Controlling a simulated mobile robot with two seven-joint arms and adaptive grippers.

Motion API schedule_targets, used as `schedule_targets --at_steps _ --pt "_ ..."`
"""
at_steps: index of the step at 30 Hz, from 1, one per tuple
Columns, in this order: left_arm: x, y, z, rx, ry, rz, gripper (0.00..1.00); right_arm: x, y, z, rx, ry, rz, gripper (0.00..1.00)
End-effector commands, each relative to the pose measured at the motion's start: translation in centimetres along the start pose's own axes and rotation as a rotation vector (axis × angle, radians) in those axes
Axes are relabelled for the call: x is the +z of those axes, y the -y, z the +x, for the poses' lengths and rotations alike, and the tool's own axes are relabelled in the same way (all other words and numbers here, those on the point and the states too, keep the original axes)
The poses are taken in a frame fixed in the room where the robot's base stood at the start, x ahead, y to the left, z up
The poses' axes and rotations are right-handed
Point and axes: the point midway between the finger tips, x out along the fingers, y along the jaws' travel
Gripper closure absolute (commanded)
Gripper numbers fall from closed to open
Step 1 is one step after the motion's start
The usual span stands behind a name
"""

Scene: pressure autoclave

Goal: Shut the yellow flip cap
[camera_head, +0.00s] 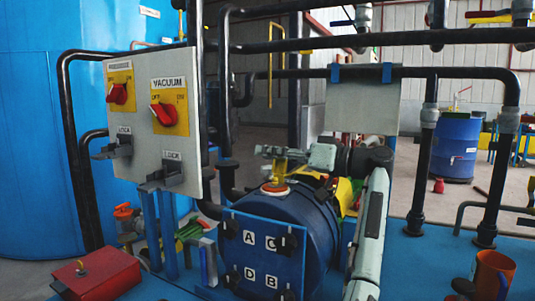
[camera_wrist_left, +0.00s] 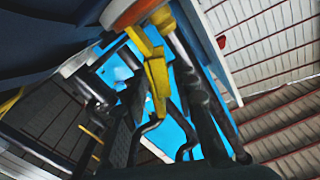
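The yellow flip cap (camera_head: 280,168) stands up from the orange-rimmed port (camera_head: 273,188) on top of the dark blue vessel. It looks raised rather than lying over the port. In the left wrist view, the cap (camera_wrist_left: 155,75) hangs below the orange rim (camera_wrist_left: 132,10) in the picture, amid dark shapes. Finger spacing is unclear in both views. My right gripper is not in view.
The blue vessel (camera_head: 322,222) has a lettered front frame. A grey control panel (camera_head: 160,125) with red switches stands at left. Black pipes (camera_head: 420,180) rise at right. A red box (camera_head: 97,275) and an orange mug (camera_head: 492,275) sit on the blue surface.

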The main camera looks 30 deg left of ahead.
Motion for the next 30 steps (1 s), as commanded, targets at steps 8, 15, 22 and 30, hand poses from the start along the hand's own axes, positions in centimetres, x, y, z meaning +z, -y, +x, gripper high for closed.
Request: schedule_targets --at_steps 8,15,22,30 --pt "0.0 0.04 1.04 -0.001 0.0 0.0 0.72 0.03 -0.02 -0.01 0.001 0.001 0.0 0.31" --pt "0.0 0.03 1.01 0.0 0.001 0.0 0.84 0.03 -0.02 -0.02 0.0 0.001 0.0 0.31" --pt "0.0 0.03 0.99 0.0 0.001 0.0 1.0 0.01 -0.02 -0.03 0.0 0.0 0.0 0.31" --pt "-0.03 0.04 0.97 0.0 0.001 -0.002 1.0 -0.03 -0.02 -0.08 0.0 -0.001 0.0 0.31"
